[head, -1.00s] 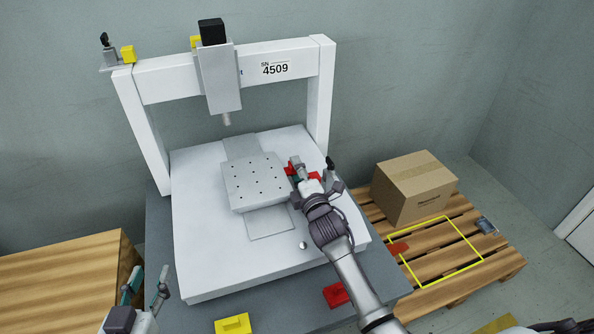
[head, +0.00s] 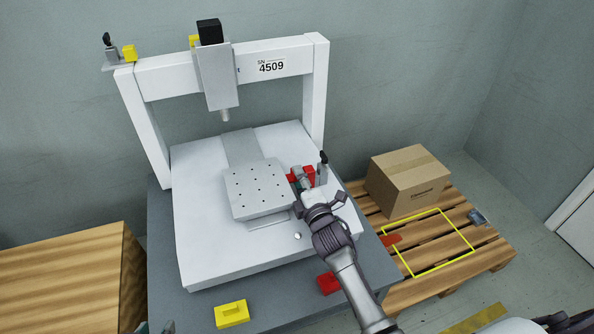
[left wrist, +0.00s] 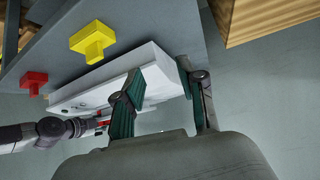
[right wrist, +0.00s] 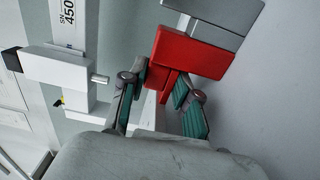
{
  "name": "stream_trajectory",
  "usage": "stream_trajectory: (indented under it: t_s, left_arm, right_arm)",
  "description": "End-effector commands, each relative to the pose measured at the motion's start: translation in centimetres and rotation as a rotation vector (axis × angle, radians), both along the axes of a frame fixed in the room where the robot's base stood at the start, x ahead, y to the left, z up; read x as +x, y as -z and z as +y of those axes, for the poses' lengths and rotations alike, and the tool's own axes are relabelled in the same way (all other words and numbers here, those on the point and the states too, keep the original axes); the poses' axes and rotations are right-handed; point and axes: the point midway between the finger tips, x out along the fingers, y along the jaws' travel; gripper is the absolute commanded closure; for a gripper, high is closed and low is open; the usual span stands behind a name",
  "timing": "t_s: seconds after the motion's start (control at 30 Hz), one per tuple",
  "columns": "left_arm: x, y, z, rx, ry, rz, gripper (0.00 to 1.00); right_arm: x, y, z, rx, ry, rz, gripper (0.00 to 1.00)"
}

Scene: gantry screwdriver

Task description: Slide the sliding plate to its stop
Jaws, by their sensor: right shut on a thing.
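The sliding plate (head: 255,186) is a light grey square with several small holes. It lies on a grey track (head: 242,148) on the white base (head: 205,262) of the gantry. A short stretch of track shows in front of it. A red handle (head: 308,173) stands at the plate's right side; it also shows in the right wrist view (right wrist: 190,52). My right gripper (head: 311,177) is shut on the red handle, its fingers either side of a red tab in the right wrist view. My left gripper (left wrist: 165,95) is open and empty; only its tips show at the head view's bottom edge.
The white gantry frame (head: 268,68) with its screwdriver head (head: 217,75) spans the back. A yellow block (head: 231,313) and a red block (head: 329,283) sit on the table's front. A cardboard box (head: 405,182) stands on a pallet (head: 440,285) to the right, with a yellow outline.

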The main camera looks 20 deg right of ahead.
Motion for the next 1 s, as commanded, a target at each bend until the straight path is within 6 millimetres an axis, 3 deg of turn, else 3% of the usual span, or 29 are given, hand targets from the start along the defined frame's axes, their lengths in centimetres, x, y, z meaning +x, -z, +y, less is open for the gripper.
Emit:
stream_trajectory:
  t_s: [0.03,0.47,0.5,0.57,1.0]
  left_arm:
    - [-0.57,0.17,0.22,0.008,-0.002,0.034,0.60]
    - [-1.49,0.91,0.54,0.019,-0.007,0.090,0.60]
    - [-1.49,0.91,0.54,0.019,-0.007,0.090,0.60]
    - [-1.49,0.91,0.54,0.019,-0.007,0.090,0.60]
    - [-1.42,0.91,0.54,0.019,-0.007,0.087,0.60]
  right_arm:
    - [-0.08,-0.92,0.01,0.002,-0.002,-0.017,1.00]
    - [-0.37,-0.81,0.00,0.001,-0.002,-0.018,1.00]
    - [-0.38,-0.81,0.00,0.002,-0.002,-0.018,0.64]
    - [-0.38,-0.78,0.00,0.002,-0.002,-0.018,0.54]
    - [-0.68,-0.31,-0.04,0.000,-0.001,-0.007,0.52]
